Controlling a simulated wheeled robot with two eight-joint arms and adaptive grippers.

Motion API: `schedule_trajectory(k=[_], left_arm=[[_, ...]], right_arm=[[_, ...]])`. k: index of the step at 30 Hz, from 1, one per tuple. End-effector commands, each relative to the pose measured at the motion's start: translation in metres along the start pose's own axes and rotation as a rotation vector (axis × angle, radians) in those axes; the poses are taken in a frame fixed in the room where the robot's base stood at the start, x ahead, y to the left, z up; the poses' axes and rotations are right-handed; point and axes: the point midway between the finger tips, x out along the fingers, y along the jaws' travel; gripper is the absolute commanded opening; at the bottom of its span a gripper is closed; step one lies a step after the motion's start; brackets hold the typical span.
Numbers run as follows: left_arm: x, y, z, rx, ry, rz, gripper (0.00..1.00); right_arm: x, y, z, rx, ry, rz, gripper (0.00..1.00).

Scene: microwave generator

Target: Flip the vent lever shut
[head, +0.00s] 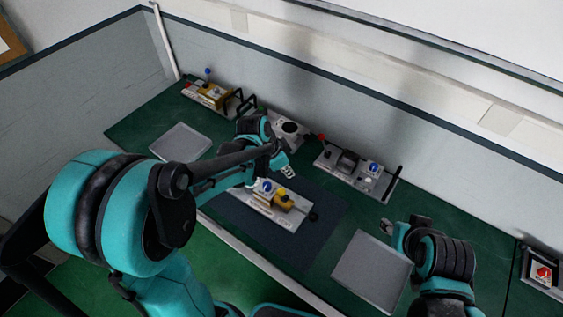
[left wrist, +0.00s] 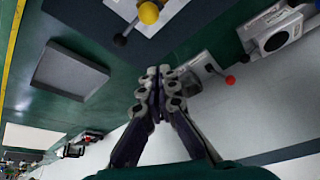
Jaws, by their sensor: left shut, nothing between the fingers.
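A lever with a red knob (head: 321,137) stands at the left end of a grey panel (head: 340,170) against the back wall. The red knob (left wrist: 230,79) also shows in the left wrist view, right of my fingertips. I see no readable label, so I cannot tell whether this is the vent lever. My left gripper (head: 288,172) is shut and empty, above the bench between this panel and the front device; its closed fingers (left wrist: 157,75) show in the left wrist view, apart from the knob. My right gripper (head: 387,227) is near the right tray, its jaws too small to judge.
The front device (head: 262,208) on a dark mat (head: 310,240) carries a yellow block, a blue knob and a black knob. Grey trays lie at left (head: 181,141) and right (head: 370,272). Another device (head: 207,94) stands back left; a red-button box (head: 543,272) is far right.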

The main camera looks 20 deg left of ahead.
Motion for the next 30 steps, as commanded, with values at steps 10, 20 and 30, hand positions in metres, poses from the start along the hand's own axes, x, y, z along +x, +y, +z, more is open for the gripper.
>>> schedule_trajectory(k=[10,20,30], left_arm=[[0.046,-0.001,-0.001,0.014,0.0,0.006,0.0],[0.099,-0.002,0.008,0.008,0.0,0.002,0.0],[0.088,-0.001,0.036,0.011,0.001,0.004,0.0]], right_arm=[[0.004,0.0,0.004,0.0,-0.001,0.0,0.4],[0.007,0.0,0.005,0.0,0.0,0.0,0.4],[0.004,0.0,0.003,0.0,0.0,0.0,0.4]])
